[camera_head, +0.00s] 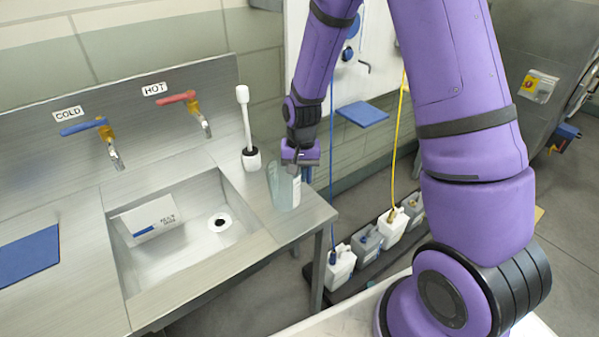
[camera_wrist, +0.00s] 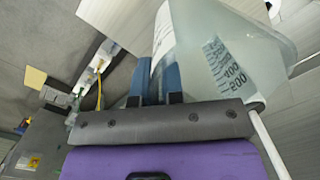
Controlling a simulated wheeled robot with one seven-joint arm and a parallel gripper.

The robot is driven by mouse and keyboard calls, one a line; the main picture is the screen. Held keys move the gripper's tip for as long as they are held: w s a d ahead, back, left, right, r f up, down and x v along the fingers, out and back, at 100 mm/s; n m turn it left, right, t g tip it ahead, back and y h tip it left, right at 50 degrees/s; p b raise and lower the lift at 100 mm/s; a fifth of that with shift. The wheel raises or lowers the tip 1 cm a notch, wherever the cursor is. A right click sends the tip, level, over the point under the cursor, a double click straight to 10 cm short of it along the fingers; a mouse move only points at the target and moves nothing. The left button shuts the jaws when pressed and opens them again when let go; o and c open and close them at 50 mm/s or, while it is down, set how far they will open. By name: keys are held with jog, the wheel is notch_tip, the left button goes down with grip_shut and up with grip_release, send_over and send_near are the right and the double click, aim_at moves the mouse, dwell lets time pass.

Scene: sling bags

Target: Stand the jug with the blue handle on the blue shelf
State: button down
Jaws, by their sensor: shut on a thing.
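The clear measuring jug (camera_head: 284,188) is upright at the right end of the steel counter, right of the sink. Its base appears to be on or just above the counter. My gripper (camera_head: 298,163) is shut on the jug at its upper right side. In the wrist view the jug (camera_wrist: 232,60) fills the upper right, with its scale marks facing me. Blue parts show at the fingers (camera_wrist: 157,88); I cannot clearly separate handle from fingers. The blue shelf (camera_head: 362,113) sticks out low on the white wall panel, right of the jug, and is empty.
The sink (camera_head: 185,240) is left of the jug. A white brush (camera_head: 246,120) stands behind it. Blue COLD (camera_head: 85,127) and red HOT (camera_head: 178,97) taps are at the back. White canisters (camera_head: 341,268) stand below the shelf. A yellow hose (camera_head: 396,140) hangs just right of it.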

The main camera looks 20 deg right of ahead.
jog(key=c, duration=1.2)
grip_release()
jog(key=shift+f, duration=0.1)
jog(key=shift+c, duration=0.2)
